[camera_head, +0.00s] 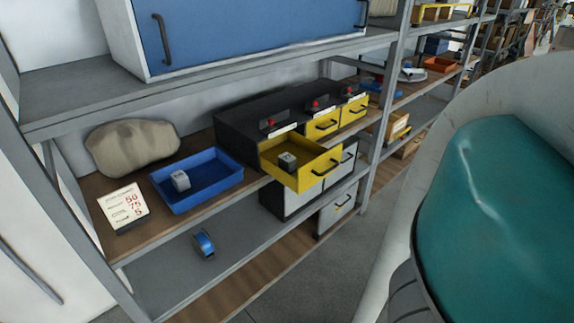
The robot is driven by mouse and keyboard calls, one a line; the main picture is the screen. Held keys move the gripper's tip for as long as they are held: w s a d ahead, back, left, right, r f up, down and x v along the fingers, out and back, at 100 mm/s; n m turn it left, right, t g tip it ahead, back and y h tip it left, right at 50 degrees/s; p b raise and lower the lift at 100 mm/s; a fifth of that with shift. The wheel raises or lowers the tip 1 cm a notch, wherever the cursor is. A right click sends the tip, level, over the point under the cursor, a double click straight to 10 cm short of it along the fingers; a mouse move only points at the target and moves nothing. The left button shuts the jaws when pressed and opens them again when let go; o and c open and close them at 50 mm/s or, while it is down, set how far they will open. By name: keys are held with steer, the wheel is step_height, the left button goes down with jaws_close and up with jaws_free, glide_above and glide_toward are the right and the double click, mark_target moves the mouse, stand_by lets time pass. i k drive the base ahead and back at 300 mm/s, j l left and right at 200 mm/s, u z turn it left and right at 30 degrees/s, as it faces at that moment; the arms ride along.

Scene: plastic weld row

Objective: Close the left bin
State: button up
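The left bin (311,178) is a yellow drawer pulled well out of a black cabinet (232,131) on the middle shelf. A red knob or light sits above each of the three bins. My gripper is not in view.
A blue tray (222,183) with a small grey block, a beige sack (130,147) and a white sign (122,206) share the shelf to the left. Grey shelf posts (381,125) frame the unit. A large teal rounded shape fills the right foreground. Grey floor is clear in front.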

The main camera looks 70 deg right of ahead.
mark_target(315, 163)
steer(key=z, duration=1.7)
steer(key=k+l+z, duration=0.2)
steer(key=l+z, duration=0.25)
steer(key=j, duration=0.1)
